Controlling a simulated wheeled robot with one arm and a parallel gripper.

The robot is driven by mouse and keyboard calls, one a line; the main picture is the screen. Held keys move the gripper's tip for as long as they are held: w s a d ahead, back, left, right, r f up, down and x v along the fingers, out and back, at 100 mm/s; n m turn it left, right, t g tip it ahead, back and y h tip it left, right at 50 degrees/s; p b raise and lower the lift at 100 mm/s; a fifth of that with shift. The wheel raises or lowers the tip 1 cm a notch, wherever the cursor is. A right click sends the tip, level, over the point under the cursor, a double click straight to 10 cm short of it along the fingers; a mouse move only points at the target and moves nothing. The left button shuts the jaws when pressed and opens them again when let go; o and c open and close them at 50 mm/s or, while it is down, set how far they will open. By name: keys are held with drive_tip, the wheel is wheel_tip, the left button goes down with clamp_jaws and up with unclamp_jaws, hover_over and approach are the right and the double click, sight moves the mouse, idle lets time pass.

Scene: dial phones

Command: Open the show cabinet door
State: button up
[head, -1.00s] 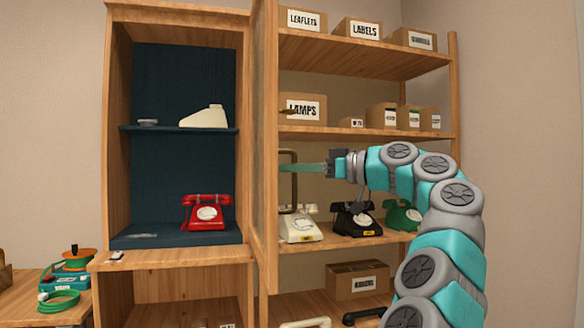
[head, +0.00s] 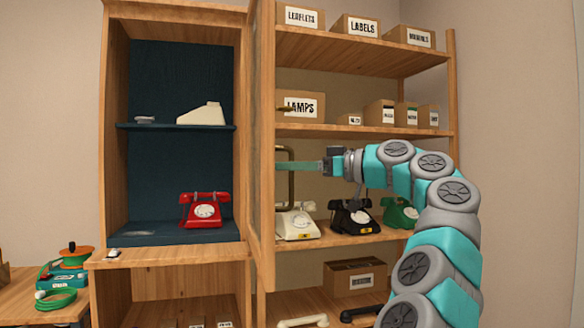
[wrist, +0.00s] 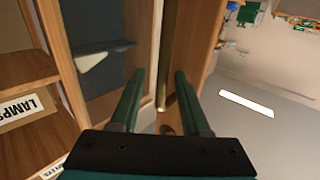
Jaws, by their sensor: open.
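The show cabinet (head: 116,150) stands at the left in the head view, its front uncovered. Its wood-framed glass door (head: 262,150) is swung wide open, seen nearly edge-on; it also shows in the wrist view (wrist: 190,40). A brass bar handle (head: 291,185) is on the door's right-hand face. My gripper (head: 297,167) reaches from the right, level with the handle. In the wrist view my gripper (wrist: 157,75) is open, with the brass handle (wrist: 163,60) between its green fingers. I cannot tell whether a finger touches it.
A red dial phone (head: 205,210) sits inside the cabinet. Open shelves (head: 365,131) on the right hold boxes and several phones, close behind my gripper. A side table (head: 30,310) with a green cable coil stands at the left.

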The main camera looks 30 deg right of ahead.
drive_tip(key=p+v, duration=0.1)
drive_tip(key=v, duration=0.7)
idle(0.5)
